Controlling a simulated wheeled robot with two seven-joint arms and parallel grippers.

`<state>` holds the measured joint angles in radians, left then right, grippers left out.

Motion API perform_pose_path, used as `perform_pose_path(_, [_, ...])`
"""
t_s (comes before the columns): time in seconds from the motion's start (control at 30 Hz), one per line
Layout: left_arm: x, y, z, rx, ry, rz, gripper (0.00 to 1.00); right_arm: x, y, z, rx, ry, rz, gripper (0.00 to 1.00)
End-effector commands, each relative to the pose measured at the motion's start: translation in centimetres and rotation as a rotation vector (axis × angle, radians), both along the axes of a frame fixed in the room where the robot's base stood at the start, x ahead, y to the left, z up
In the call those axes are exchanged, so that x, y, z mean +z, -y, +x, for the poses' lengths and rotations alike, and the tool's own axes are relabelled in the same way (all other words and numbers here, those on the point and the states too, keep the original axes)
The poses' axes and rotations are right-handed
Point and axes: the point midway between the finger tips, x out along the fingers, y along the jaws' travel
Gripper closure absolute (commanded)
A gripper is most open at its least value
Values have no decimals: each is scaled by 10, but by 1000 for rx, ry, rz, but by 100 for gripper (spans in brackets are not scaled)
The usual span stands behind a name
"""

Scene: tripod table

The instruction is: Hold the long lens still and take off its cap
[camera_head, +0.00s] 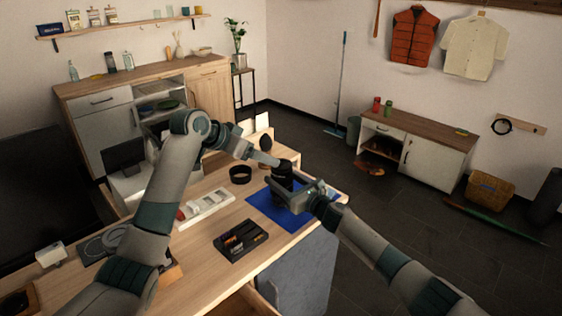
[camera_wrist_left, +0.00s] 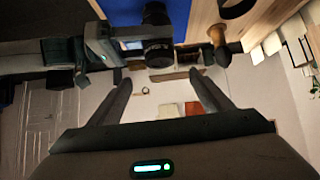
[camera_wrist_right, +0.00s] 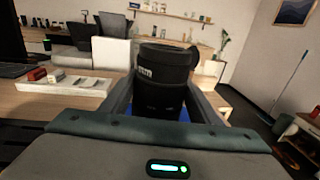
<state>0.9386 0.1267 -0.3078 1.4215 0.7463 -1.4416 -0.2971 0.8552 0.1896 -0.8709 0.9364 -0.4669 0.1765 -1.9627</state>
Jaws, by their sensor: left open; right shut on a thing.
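The long lens (camera_head: 283,180) is black and stands upright on a blue mat (camera_head: 262,203) on the wooden table. My right gripper (camera_head: 290,192) is shut around the lens body. The lens (camera_wrist_right: 160,90) stands between its fingers in the right wrist view. The lens's upper end is dark, and I cannot make out the cap's edge there. My left gripper (camera_head: 268,161) is near the top of the lens, apart from it. In the left wrist view its fingers (camera_wrist_left: 160,80) are spread and empty, with the lens (camera_wrist_left: 157,35) beyond them.
A black ring (camera_head: 240,174) and a dark round-topped object (camera_head: 265,143) stand near the lens. A white tray (camera_head: 206,207) and a black tray of small items (camera_head: 240,240) lie on the table. Bare wood lies between the trays and the mat.

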Motion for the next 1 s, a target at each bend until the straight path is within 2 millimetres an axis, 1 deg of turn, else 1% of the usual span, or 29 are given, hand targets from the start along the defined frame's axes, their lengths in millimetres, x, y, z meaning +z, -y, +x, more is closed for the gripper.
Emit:
perform_pose_path(0.17, [4,16,6,37,-70,13,27,-1,0,0,0,-1,-1,86])
perform_pose_path(0.27, [7,30,9,84,-141,30,27,-1,0,0,0,-1,0,86])
perform_pose_path(0.4, [14,48,14,187,-252,74,27,-1,0,0,0,-1,-1,86])
perform_pose_path(0.5, [22,57,16,286,-325,115,27,-1,0,0,0,-1,-1,86])
perform_pose_path(0.67, [37,63,17,457,-405,174,27,-1,0,0,0,-1,-1,86])
perform_pose_path(0.8, [49,63,17,577,-437,209,27,-1,0,0,0,-1,-1,86])
perform_pose_path(1.0, [56,60,16,656,-450,226,27,-1,0,0,0,-2,-1,86])
